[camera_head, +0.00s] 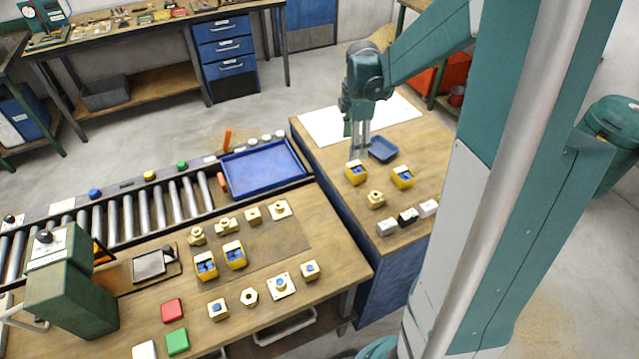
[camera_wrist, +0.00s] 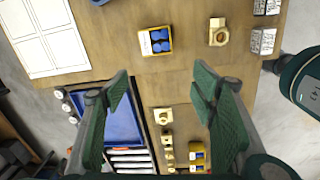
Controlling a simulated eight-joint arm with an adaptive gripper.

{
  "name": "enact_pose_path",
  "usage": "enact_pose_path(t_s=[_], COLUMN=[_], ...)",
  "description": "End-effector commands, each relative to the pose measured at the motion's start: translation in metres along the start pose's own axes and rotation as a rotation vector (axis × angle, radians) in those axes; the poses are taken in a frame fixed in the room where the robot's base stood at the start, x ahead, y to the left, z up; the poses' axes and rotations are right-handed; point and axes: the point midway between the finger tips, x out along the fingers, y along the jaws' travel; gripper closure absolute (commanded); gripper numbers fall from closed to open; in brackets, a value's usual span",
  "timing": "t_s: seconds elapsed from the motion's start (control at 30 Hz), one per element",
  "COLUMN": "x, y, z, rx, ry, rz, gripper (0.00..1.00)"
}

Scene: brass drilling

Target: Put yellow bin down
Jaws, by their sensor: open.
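A yellow bin with blue pieces (camera_head: 356,174) sits on the wooden top of the right bench, just below my gripper in the head view. It also shows upright in the wrist view (camera_wrist: 155,41), above and apart from the finger pair. A second yellow bin with blue pieces (camera_head: 403,178) stands to its right. Two more yellow bins (camera_head: 205,266) (camera_head: 235,255) stand on the front-left bench. My gripper (camera_head: 359,154) points down with its fingers apart, and nothing shows between them in the wrist view (camera_wrist: 164,98).
A dark blue tray (camera_head: 382,149) lies behind the bins, beside a white sheet (camera_head: 325,127). A brass part (camera_head: 376,199) and black and white blocks (camera_head: 408,216) stand in front. A large blue tray (camera_head: 262,170) and roller conveyor (camera_head: 130,215) lie left.

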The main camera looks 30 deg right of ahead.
Motion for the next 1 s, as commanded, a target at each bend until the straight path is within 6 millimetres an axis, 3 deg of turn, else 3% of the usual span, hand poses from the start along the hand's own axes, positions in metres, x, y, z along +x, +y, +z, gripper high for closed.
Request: enact_pose_path(t_s=[0.4, 1.0], x=[-0.059, -0.118], y=[-0.039, -0.107], z=[-0.05, -0.109], rx=[0.259, 0.635], ry=[0.007, 0.089], rz=[0.104, 0.243], gripper=[0.43, 0.43])
